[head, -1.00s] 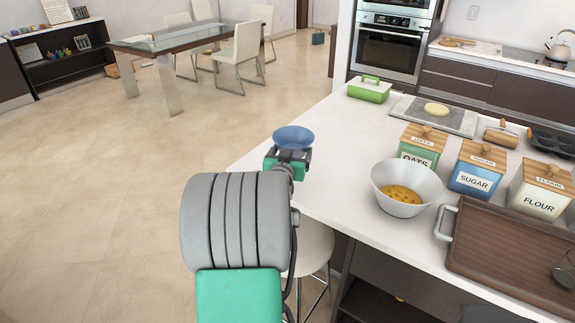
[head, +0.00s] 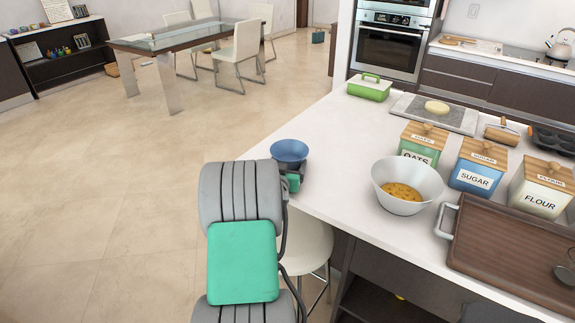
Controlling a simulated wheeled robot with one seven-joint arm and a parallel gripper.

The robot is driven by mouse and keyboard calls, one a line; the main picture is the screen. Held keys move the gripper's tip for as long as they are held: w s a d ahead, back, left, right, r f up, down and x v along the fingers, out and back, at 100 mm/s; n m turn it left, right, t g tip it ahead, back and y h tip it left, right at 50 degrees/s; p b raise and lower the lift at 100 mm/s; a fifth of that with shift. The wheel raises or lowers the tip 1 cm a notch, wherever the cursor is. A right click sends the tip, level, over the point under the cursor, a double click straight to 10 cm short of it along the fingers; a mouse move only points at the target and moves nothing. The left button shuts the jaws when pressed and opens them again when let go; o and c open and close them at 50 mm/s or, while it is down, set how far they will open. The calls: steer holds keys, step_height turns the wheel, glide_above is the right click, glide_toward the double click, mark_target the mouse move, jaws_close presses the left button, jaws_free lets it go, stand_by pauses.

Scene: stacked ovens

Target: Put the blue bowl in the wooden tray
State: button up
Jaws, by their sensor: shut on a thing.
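The blue bowl (head: 289,152) is held upright at the end of my arm, near the left edge of the white counter. My gripper (head: 290,172) is shut on it, mostly hidden behind the bowl and my own arm. The brown wooden tray (head: 515,250) with grey handles lies on the counter at the right, well apart from the bowl. A dark ladle-like utensil (head: 566,272) lies in the tray at its right side.
A white bowl of yellow food (head: 407,190) stands between my gripper and the tray. Oats (head: 423,143), sugar (head: 478,168) and flour (head: 540,190) canisters stand behind. The counter's left part (head: 335,150) is clear.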

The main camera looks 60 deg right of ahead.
steer(key=shift+f+b, duration=0.3)
steer(key=shift+b, duration=0.05)
steer(key=o, duration=1.8)
steer(key=shift+o, duration=0.4)
steer(key=shift+a+f, duration=0.1)
